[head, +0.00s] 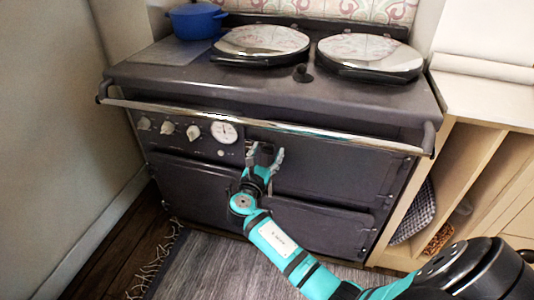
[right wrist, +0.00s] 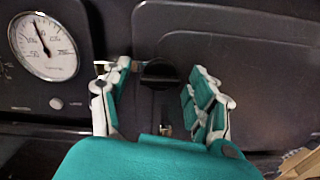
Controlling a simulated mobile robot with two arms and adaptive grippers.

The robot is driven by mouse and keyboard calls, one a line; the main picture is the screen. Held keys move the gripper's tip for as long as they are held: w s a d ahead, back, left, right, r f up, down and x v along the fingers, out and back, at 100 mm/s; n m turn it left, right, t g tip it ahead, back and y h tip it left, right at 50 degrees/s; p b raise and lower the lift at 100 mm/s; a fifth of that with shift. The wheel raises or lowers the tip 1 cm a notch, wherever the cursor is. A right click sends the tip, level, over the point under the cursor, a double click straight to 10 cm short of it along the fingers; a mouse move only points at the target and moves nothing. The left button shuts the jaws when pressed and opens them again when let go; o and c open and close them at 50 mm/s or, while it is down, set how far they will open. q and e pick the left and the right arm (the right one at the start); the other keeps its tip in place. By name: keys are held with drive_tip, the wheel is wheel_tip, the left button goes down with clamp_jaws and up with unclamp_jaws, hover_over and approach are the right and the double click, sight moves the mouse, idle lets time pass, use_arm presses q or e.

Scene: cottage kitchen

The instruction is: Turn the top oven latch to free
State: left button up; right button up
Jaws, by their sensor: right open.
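The dark range oven (head: 300,172) stands against the wall, with its upper door to the right of a dial panel. A black latch knob (right wrist: 158,75) shows in the right wrist view, at the left edge of the upper door. My right gripper (head: 266,152) is open in front of it. In the right wrist view its fingers (right wrist: 160,70) stand on either side of the knob, with gaps to both. I cannot tell how deep the fingers reach. In the head view the gripper hides the latch. My left gripper is out of view.
A chrome rail (head: 290,128) runs across the oven front above my gripper. A round thermometer (head: 224,132) and several white knobs sit to the left. A blue pot (head: 196,22) stands on top. A wooden shelf unit (head: 470,165) borders the right side.

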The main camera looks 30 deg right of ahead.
drive_tip(key=shift+w+d, duration=0.25)
drive_tip(key=shift+d, duration=0.05)
drive_tip(key=shift+c, duration=0.4)
clamp_jaws()
